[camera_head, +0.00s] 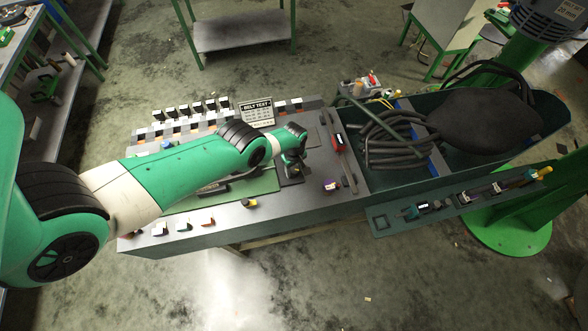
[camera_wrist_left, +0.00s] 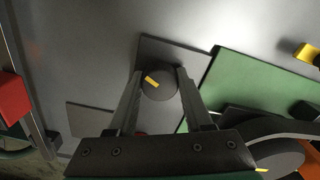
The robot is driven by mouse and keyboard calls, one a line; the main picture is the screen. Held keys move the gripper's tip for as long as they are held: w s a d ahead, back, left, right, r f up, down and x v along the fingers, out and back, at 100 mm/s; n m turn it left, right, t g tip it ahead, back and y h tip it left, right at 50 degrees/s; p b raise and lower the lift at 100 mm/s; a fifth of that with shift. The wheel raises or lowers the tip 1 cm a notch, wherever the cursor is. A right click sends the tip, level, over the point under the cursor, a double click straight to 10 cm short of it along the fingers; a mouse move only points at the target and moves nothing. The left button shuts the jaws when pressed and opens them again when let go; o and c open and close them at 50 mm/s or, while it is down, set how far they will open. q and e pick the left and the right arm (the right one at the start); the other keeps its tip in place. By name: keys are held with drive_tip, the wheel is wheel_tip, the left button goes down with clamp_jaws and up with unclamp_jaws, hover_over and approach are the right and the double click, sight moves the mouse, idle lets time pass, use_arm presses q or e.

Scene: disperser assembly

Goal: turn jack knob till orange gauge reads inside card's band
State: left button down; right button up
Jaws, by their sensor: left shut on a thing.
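The jack knob (camera_wrist_left: 160,84) is a round dark knob with a yellow mark, on a dark square plate in the left wrist view. My left gripper (camera_wrist_left: 157,78) is shut on it, one finger on each side; in the head view the gripper (camera_head: 292,172) points down at the bench, and its wrist hides the knob. A white card with dark print (camera_head: 257,112) stands at the bench's back; its band is too small to read. A strip of orange (camera_wrist_left: 308,150) shows at the lower right of the wrist view. The gauge reading cannot be made out.
A green mat (camera_head: 262,185) lies on the bench left of the gripper. Small blocks line the back edge. A bin with coiled black hose (camera_head: 385,140) is at right.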

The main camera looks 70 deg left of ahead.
use_arm(q)
drive_tip(key=m, duration=0.4)
drive_tip(key=shift+m, duration=0.3)
drive_tip(key=m, duration=0.4)
drive_tip(key=shift+m, duration=0.3)
drive_tip(key=m, duration=0.3)
drive_tip(key=shift+m, duration=0.3)
drive_tip(key=m, duration=1.2)
drive_tip(key=shift+m, duration=0.3)
drive_tip(key=m, duration=0.4)
drive_tip(key=shift+f+m, duration=0.1)
drive_tip(key=shift+m, duration=2.1)
